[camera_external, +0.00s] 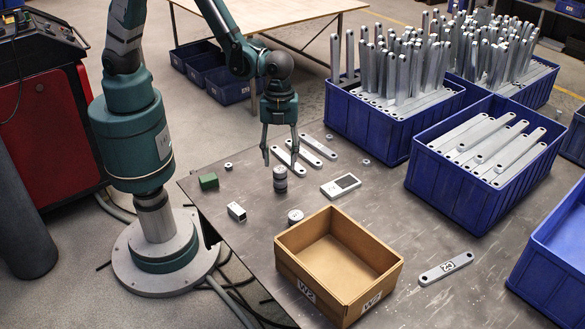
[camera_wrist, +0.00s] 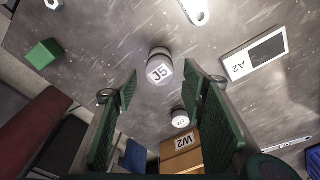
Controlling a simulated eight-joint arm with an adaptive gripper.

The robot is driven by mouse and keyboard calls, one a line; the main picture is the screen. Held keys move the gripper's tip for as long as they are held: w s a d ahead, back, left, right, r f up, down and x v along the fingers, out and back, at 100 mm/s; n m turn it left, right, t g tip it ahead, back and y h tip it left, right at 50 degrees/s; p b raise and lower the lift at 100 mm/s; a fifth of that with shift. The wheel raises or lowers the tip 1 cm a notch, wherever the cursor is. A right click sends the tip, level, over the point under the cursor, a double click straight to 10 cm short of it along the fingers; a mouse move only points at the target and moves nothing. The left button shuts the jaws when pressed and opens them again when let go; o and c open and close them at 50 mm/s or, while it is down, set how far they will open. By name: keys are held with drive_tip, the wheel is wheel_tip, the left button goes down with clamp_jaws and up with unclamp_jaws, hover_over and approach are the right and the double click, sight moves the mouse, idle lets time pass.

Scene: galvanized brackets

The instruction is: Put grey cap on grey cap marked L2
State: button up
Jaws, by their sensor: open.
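A grey cap (camera_external: 280,172), apparently stacked on another grey cylindrical piece (camera_external: 280,186), stands on the table below my gripper. In the wrist view the top cap (camera_wrist: 160,69) shows a label that looks like J5. Another grey cap (camera_external: 295,215) stands alone beside the cardboard box; it shows smaller in the wrist view (camera_wrist: 180,118), its mark too small to read. I cannot read L2 anywhere. My gripper (camera_external: 279,162) points down, open and empty, its fingertips spread just above and either side of the stack. It also shows in the wrist view (camera_wrist: 163,85).
An open cardboard box (camera_external: 368,243) marked W2 stands at the front. A green block (camera_external: 208,181), white block (camera_external: 236,212), A2 plate (camera_external: 341,186) and flat brackets (camera_external: 301,152) lie around. A labelled bracket (camera_external: 446,268) lies right. Blue bins (camera_external: 375,133) line the back right.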

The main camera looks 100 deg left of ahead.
sight(280, 166)
wheel_tip(280, 166, up, 8)
drive_tip(key=a+p, duration=0.1)
idle(0.4)
drive_tip(key=shift+f, duration=0.1)
idle(0.5)
drive_tip(key=s+a+r+n+t, duration=0.2)
drive_tip(key=s+a+r+n, duration=0.2)
drive_tip(key=a+r, duration=0.3)
drive_tip(key=s+a+r+n+t, duration=0.1)
drive_tip(key=s+a+r+n, duration=0.3)
drive_tip(key=r, duration=0.4)
drive_tip(key=s+a+r+n+t+y, duration=0.1)
drive_tip(key=s+a+r+n+t, duration=0.3)
drive_tip(key=s+a+n, duration=0.5)
drive_tip(key=v, duration=0.3)
drive_tip(key=shift+s, duration=0.3)
